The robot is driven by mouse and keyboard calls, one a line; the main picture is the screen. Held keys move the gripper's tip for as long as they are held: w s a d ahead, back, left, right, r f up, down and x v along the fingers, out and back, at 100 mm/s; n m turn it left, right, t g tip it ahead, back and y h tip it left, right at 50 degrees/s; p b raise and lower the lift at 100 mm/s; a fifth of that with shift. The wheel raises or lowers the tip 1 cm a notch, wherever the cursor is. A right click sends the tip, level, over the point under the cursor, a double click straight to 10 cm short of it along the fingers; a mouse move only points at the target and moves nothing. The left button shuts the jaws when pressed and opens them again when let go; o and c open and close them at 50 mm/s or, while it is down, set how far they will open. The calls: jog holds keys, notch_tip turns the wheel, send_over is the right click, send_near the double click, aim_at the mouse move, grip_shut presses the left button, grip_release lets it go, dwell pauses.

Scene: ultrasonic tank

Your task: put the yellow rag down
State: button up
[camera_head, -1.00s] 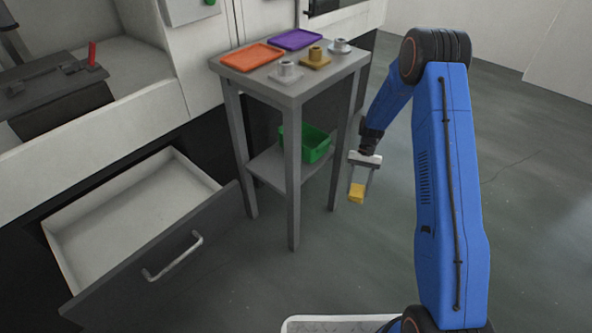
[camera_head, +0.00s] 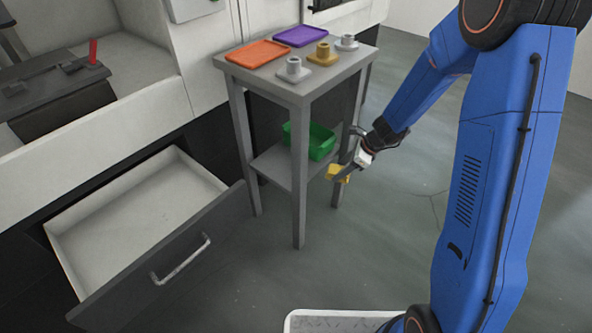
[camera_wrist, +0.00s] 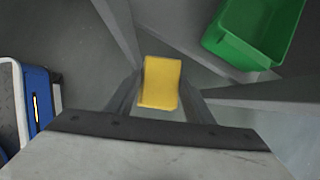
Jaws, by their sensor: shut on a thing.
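My gripper (camera_wrist: 160,95) is shut on the yellow rag (camera_wrist: 160,82), which is held between the two fingertips in the wrist view. In the head view the yellow rag (camera_head: 339,173) is at the end of my gripper (camera_head: 350,168), in front of the right side of the grey stand, near the height of its lower shelf (camera_head: 275,164). The green bin (camera_head: 321,142) stands on that lower shelf, just behind and left of the rag. It also shows in the wrist view (camera_wrist: 255,30), up and to the right of the rag, apart from it.
The stand's top (camera_head: 300,84) holds an orange tray (camera_head: 258,53), a purple tray (camera_head: 301,36) and several small fixtures. An open, empty-looking drawer (camera_head: 140,215) juts out at the left. The stand's legs are close to my gripper. The floor right of the stand is clear.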

jog(key=w+a, duration=0.1)
jog(key=a, duration=0.4)
jog(key=w+a, duration=0.2)
jog(key=a, duration=0.3)
jog(key=w+a, duration=0.1)
jog(key=a, duration=0.4)
jog(key=shift+w+a, duration=0.2)
jog(key=shift+a, duration=0.25)
jog(key=shift+f, duration=1.75)
jog(key=o, duration=1)
jog(key=shift+f, duration=0.1)
jog(key=v, duration=1.2)
